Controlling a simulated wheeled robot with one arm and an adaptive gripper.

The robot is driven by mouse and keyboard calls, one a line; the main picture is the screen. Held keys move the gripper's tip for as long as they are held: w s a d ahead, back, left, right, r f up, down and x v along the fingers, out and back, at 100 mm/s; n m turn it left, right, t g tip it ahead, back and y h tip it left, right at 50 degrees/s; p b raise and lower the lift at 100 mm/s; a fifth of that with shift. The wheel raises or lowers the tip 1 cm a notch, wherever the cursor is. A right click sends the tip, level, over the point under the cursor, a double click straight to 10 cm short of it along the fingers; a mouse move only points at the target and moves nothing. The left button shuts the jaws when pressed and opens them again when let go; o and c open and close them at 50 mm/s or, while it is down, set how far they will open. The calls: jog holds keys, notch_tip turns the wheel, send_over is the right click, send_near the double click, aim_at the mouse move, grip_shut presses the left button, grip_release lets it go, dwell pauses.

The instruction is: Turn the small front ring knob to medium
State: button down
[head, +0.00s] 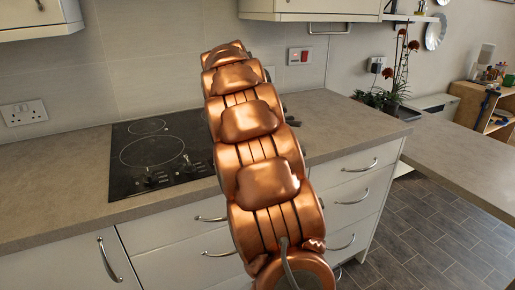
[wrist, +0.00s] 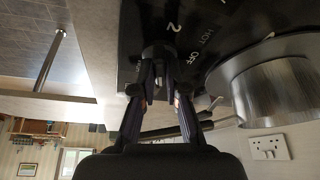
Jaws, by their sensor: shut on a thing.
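In the head view the black glass hob (head: 125,135) is set in the worktop, its right part hidden behind my copper arm. My gripper is hidden in the head view. In the wrist view my gripper (wrist: 158,72) is shut on a dark knob (wrist: 158,52), which sits between its fingertips against a black panel. White marks, a "2" and the words "HOT" and "OFF", show on the panel beside it. The knob's pointer is not readable, so its setting cannot be told.
In the wrist view a large metallic cylinder (wrist: 275,80) stands close to the right finger. The grey worktop (head: 50,195) is clear left of the hob. White drawers (head: 365,175) with metal handles lie below. A potted plant (head: 385,98) stands at the back right.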

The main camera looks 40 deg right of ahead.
jog(key=shift+w+m+g+b, duration=0.1)
jog(key=shift+m+g+b, duration=0.2)
jog(key=shift+m, duration=0.5)
jog(key=c, duration=1.2)
grip_release()
jog(key=shift+r, duration=0.1)
jog(key=v, duration=0.7)
jog(key=shift+r, duration=0.2)
jog(key=shift+a, duration=0.1)
